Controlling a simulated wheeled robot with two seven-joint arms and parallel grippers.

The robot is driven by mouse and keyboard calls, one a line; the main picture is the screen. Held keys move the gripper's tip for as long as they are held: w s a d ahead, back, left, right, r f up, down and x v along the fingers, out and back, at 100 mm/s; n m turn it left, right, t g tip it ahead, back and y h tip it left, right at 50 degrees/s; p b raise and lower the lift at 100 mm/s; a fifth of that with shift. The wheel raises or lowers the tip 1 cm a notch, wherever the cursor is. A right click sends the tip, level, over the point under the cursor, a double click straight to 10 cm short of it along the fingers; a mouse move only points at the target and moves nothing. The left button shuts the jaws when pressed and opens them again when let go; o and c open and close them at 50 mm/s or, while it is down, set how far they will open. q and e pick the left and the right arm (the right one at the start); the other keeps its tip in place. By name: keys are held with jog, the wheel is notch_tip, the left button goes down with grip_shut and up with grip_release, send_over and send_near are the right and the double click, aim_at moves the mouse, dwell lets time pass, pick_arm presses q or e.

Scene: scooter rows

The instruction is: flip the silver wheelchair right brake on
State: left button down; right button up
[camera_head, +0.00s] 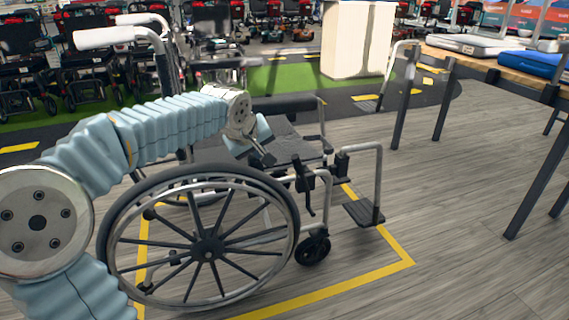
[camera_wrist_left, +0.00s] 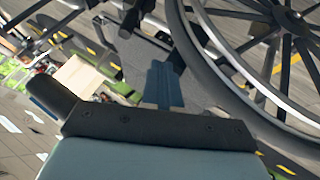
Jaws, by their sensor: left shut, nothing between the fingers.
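The silver wheelchair (camera_head: 380,165) stands upright facing right, its near large wheel (camera_head: 207,250) toward me. A dark lever with a black grip (camera_head: 299,172), which looks like the near-side brake, stands just ahead of that wheel. My left gripper (camera_head: 268,158) reaches over the top of the wheel beside the seat. It is shut and empty, a short way left of and above the lever, apart from it. In the left wrist view the spoked wheel (camera_wrist_left: 285,50) fills the right side; I cannot clearly tell the brake there. My right gripper is not in view.
The black footrest (camera_head: 363,213) and small front caster (camera_head: 312,249) are at the chair's front. White push handles (camera_head: 105,38) rise at the back left. A wooden table (camera_head: 480,62) stands at the right. Grey floor is clear at the lower right. Scooters fill the background.

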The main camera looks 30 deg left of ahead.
aim_at(300, 174)
pick_arm(q)
jog(key=b+x, duration=0.2)
jog(key=x, duration=0.7)
jog(key=shift+w+f, duration=0.2)
jog(key=shift+f, duration=0.15)
jog(key=w, duration=0.1)
jog(key=w+d, duration=0.1)
jog(key=w, duration=0.1)
jog(key=shift+d+r, duration=0.1)
jog(key=shift+d, duration=0.15)
jog(key=shift+w+d+r, duration=0.1)
jog(key=shift+w+d, duration=0.15)
jog(key=shift+w, duration=0.2)
